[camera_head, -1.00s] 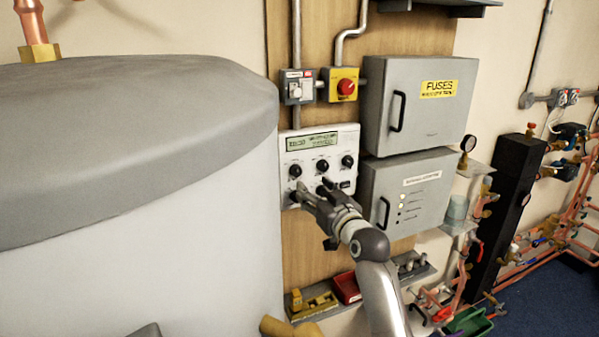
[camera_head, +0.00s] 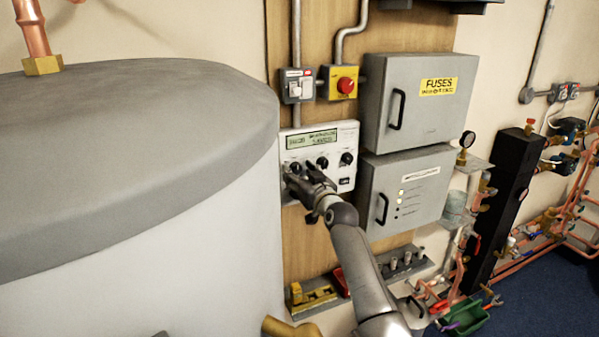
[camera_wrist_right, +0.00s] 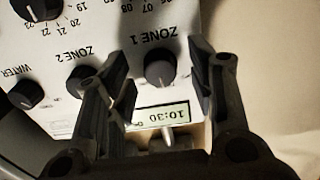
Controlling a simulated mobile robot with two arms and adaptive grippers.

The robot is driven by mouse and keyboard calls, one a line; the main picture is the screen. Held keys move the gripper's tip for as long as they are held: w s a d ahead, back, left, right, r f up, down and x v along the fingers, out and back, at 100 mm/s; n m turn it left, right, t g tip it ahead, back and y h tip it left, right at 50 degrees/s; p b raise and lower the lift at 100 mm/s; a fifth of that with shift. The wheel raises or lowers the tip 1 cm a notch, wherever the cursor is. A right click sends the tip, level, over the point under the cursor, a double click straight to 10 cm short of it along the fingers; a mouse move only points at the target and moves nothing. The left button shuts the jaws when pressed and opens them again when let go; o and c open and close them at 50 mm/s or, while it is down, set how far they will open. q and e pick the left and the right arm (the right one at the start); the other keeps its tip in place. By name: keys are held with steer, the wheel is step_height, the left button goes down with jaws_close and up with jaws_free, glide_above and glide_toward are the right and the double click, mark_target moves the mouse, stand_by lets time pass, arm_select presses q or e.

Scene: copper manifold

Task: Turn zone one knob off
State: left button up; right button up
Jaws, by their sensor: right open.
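The white control panel (camera_head: 349,134) is fixed to the wooden backboard, with a small display (camera_head: 311,141) on top. The black ZONE 1 knob (camera_wrist_right: 160,74) shows in the right wrist view, which sees the panel upside down. It is the leftmost knob of the upper row (camera_head: 295,167) in the head view. My right gripper (camera_head: 300,175) is at the panel, its fingers open. In the wrist view its fingers (camera_wrist_right: 160,85) stand either side of the ZONE 1 knob, with gaps; whether they reach its depth I cannot tell. My left gripper is not in view.
The ZONE 2 knob (camera_wrist_right: 82,81) sits close beside one finger, with the WATER knob (camera_wrist_right: 26,94) beyond. A red-knobbed yellow switch (camera_head: 344,83) is above the panel. Grey boxes (camera_head: 419,100) stand to the right, and a large grey-topped tank (camera_head: 130,150) fills the left.

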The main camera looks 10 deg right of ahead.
steer(key=shift+w, duration=0.15)
steer(key=shift+c, duration=0.4)
steer(key=c, duration=1)
steer(key=shift+o, duration=0.2)
